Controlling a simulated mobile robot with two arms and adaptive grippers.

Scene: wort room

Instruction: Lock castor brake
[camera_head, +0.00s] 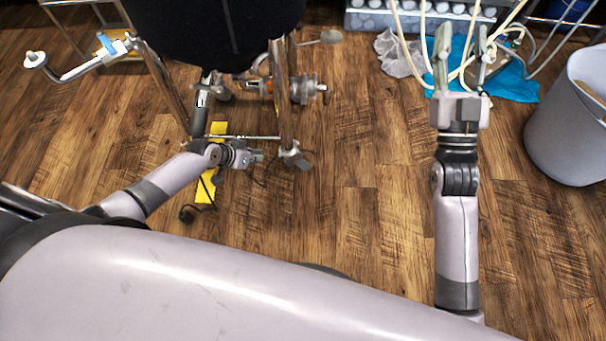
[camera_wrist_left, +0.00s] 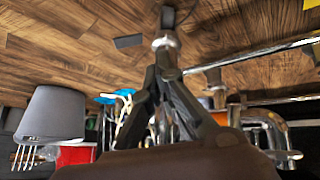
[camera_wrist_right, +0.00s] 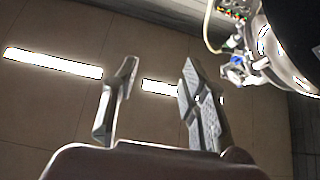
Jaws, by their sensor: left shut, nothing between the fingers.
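A dark round vessel (camera_head: 220,25) stands on metal legs at the top of the head view. A metal leg foot, apparently a castor (camera_head: 290,152), is low on its right leg, with a small dark grey tab (camera_head: 303,164), possibly the brake pedal. In the left wrist view the castor (camera_wrist_left: 166,42) is just beyond the fingertips and the tab (camera_wrist_left: 128,41) is left of it. My left gripper (camera_head: 258,158) is shut and empty, close beside the castor; contact cannot be told. My right gripper (camera_head: 462,50) is open and empty, raised away from the vessel; its spread fingers (camera_wrist_right: 155,90) show in its wrist view.
A metal crossbar (camera_head: 240,137) runs between the legs, above my left gripper. A yellow strip (camera_head: 206,188) and a dark cable lie on the floor. Pale hoses (camera_head: 405,45) and a blue cloth (camera_head: 515,82) are near my right gripper. A grey bin (camera_head: 565,140) stands right. Middle floor is clear.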

